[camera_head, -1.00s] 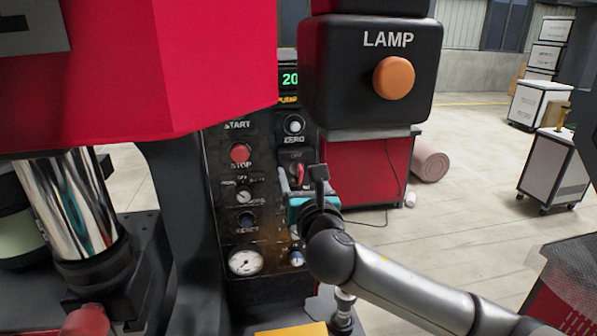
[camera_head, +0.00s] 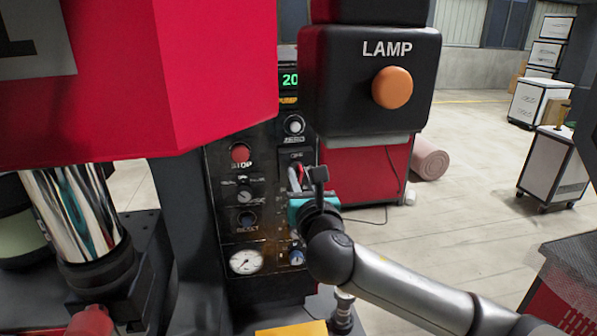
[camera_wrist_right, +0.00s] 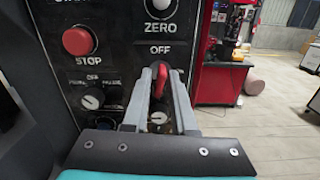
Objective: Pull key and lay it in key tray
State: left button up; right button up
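The key (camera_head: 303,172) is a small red piece standing out from the dark control panel, below an OFF label. In the right wrist view the red key (camera_wrist_right: 161,80) shows between the two grey fingertips. My right gripper (camera_head: 297,178) reaches the panel with its fingers pointing at it. Its fingers (camera_wrist_right: 162,76) are closed in on both sides of the red key, which is still at the panel. The fingers hide part of the key. I cannot make out a key tray for sure. My left gripper is not in view.
The panel carries a red STOP button (camera_head: 241,153), knobs and a gauge (camera_head: 246,261). A LAMP box (camera_head: 371,80) with an orange button hangs above right of my gripper. A yellow piece (camera_head: 291,328) shows at the bottom edge. Open floor lies to the right.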

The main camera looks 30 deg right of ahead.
aim_at(301, 178)
grip_shut()
dwell(0.8)
jog(key=shift+s, duration=0.15)
jog(key=shift+p+v, duration=0.9)
jog(key=shift+v, duration=2.05)
